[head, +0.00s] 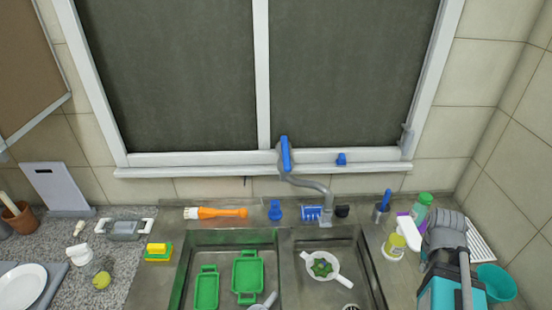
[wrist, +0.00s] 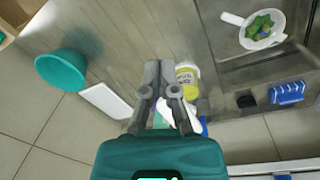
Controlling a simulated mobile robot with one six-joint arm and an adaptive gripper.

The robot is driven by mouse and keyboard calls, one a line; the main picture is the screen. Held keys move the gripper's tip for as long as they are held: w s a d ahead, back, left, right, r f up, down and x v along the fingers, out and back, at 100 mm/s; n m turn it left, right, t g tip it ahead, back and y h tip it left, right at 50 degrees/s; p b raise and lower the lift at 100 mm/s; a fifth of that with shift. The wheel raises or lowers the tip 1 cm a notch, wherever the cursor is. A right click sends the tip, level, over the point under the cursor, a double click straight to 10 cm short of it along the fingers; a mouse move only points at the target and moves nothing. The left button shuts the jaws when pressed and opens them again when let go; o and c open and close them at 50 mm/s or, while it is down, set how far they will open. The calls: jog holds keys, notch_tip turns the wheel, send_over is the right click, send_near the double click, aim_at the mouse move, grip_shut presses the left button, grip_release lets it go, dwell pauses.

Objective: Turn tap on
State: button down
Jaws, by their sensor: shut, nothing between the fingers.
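The tap is a curved grey metal pipe (head: 318,188) behind the sink in the head view. A long blue piece (head: 285,154) stands at its upper left end, in front of the window frame. I cannot tell if this is the lever. No water shows below it. My gripper (wrist: 161,66) is shut and empty in the wrist view, close to a yellow-labelled bottle (wrist: 187,76); I cannot tell if they touch. In the head view my teal and grey arm end is at the lower right, well right of the tap.
The two-basin sink (head: 285,246) holds green trays (head: 248,276) and a white strainer (head: 322,265). A green-capped bottle (head: 421,207) and a yellow bottle (head: 393,246) crowd the counter near my arm. A teal bowl (head: 497,283) is at the right. Space above the basins is clear.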

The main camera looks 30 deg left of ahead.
jog(key=w+a+r+n+t+h+p, duration=0.25)
jog(key=w+a+r, duration=0.2)
jog(key=a, duration=0.45)
jog(key=w+a+r+n+t+h+p, duration=0.1)
jog(key=w+a+r+n+t, duration=0.15)
jog(key=w+a, duration=0.45)
jog(key=w+a+r+n+t+h+p, duration=0.1)
jog(key=w+a+r+n+h+p, duration=0.2)
jog(key=a, duration=0.8)
jog(key=a+r+n+t+y, duration=0.1)
jog(key=a+r+n+t, duration=0.15)
jog(key=a, duration=0.65)
jog(key=a+r+n+t+y, duration=0.15)
jog(key=a+r, duration=0.25)
jog(key=a, duration=0.4)
jog(key=s+a+f+n+t+b, duration=0.1)
jog(key=s+a+t+b, duration=0.2)
jog(key=s+a+b, duration=0.3)
jog(key=s+a+f+n+t+b, duration=0.1)
jog(key=s+a+t+b, duration=0.3)
jog(key=s, duration=0.9)
jog(key=shift+a+f+b, duration=0.8)
jog(key=shift+a+b, duration=0.45)
